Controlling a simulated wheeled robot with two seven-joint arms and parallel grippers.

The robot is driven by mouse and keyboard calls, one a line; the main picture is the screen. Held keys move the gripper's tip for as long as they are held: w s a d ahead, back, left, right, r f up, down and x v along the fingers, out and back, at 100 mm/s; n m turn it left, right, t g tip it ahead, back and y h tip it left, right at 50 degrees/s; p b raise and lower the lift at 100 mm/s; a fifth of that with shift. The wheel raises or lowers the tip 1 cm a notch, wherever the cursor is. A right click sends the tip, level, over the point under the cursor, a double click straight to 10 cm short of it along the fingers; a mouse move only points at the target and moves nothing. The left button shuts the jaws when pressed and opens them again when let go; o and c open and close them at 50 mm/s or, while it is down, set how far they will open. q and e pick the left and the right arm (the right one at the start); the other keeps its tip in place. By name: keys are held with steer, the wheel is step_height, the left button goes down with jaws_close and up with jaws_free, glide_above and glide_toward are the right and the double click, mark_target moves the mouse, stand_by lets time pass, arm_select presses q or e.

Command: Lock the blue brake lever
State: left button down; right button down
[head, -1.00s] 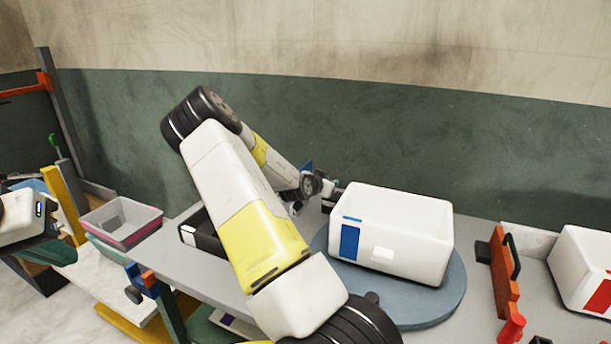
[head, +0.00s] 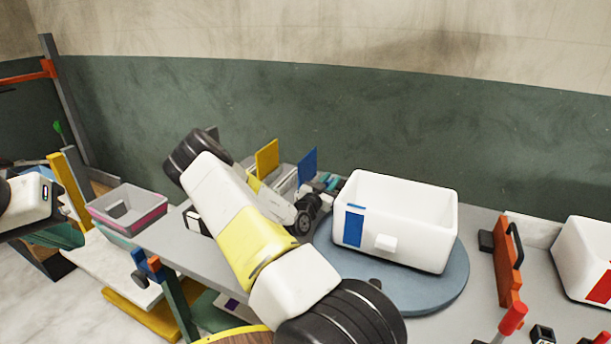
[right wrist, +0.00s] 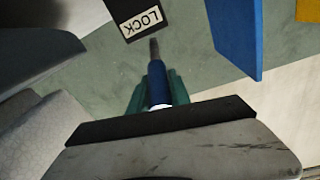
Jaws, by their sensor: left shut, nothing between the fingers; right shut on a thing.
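The blue brake lever (right wrist: 157,86) shows in the right wrist view as a blue grip on a thin grey rod. The rod points toward a black block with a white LOCK label (right wrist: 140,21). My right gripper (right wrist: 156,92), with teal fingers, is shut around the blue grip. In the head view my right gripper (head: 328,182) is beside the white bin, and the lever cannot be made out there. A blue plate (head: 307,166) stands close by, also in the right wrist view (right wrist: 236,35). My left gripper (head: 62,203) is at the left edge, shut and empty.
A white bin with a blue mark (head: 405,240) sits on a round blue-grey turntable (head: 440,297). A yellow plate (head: 267,157) stands behind my right arm. An orange post (head: 506,265) and a red-marked bin (head: 580,258) are at the right. A pink-grey tray (head: 128,208) is at left.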

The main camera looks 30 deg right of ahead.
steer(key=shift+f, duration=0.2)
steer(key=c, duration=1.2)
jaws_free()
steer(key=v, duration=0.7)
steer(key=shift+s+a, duration=0.3)
